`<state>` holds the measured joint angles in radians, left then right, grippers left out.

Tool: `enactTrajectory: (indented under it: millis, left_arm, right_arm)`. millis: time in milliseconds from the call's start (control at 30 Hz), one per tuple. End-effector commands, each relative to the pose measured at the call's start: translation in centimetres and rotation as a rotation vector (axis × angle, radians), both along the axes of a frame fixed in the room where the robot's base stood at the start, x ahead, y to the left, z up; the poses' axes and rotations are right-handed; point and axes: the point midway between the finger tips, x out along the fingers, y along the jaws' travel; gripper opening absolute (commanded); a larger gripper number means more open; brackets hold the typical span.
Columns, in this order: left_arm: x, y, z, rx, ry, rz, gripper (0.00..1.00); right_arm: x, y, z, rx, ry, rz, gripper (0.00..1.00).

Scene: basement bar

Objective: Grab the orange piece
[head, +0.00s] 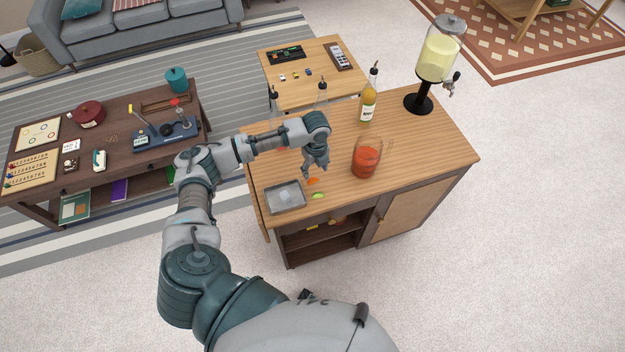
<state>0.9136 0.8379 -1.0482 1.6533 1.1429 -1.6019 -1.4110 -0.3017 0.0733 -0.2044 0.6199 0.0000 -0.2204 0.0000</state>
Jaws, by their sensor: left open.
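A small orange piece (313,181) lies on the wooden top of the bar cabinet (425,150). A green piece (318,196) lies just in front of it. My left gripper (315,170) is open and points down, its fingertips just behind and above the orange piece. I cannot tell exactly how high the fingertips are above the top. No object shows between the fingers. My right gripper is not in view.
A metal tray (271,206) stands left of the pieces. A glass pitcher with red drink (366,160) stands close on the right. A yellow bottle (368,104) and a drink dispenser (438,55) stand farther back. Clear bottles are partly hidden behind my left arm.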

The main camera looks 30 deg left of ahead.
Motion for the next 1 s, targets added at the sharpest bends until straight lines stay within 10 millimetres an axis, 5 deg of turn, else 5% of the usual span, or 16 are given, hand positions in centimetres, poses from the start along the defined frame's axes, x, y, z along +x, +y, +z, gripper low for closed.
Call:
enactTrajectory:
  millis: [300,533,833,933,1000]
  left_arm:
    - [0.1,0.6,-3.3,-0.005,0.002,0.003,0.59]
    - [0.2,0.7,-6.8,-0.003,0.002,0.002,0.59]
    - [0.2,0.5,-7.3,-0.001,-0.001,0.001,0.59]
    - [0.2,0.6,-7.3,-0.001,0.0,0.001,0.37]
    - [0.2,0.6,-7.3,-0.001,0.0,0.001,0.32]
  right_arm:
    - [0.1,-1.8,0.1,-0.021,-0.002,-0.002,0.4]
    - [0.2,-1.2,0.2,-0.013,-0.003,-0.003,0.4]
    - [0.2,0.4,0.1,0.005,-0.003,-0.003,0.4]
    - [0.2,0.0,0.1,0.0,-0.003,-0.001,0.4]
    - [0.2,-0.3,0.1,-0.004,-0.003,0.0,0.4]
